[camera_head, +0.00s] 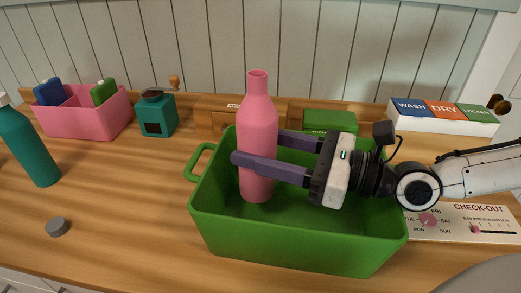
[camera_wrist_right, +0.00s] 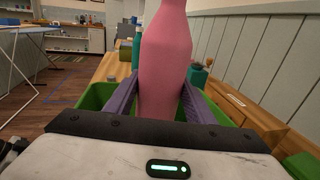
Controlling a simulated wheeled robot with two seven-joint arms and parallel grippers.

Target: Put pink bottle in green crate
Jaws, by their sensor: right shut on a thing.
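The pink bottle (camera_head: 257,120) stands upright inside the left part of the green crate (camera_head: 300,245); whether its base touches the crate floor I cannot tell. My right gripper (camera_head: 238,167) reaches in from the right, above the crate, and is shut around the bottle's lower body. In the right wrist view the bottle (camera_wrist_right: 165,60) sits between both purple fingers, with the green crate (camera_wrist_right: 97,96) behind and below. The near finger hides part of the bottle. My left gripper is not in view.
A teal bottle (camera_head: 28,145) and a grey puck (camera_head: 58,227) are at the left. A pink bin (camera_head: 85,122) and teal box (camera_head: 158,115) stand behind. A WASH/DRY box (camera_head: 440,118) and CHECK-OUT board (camera_head: 465,222) are at the right.

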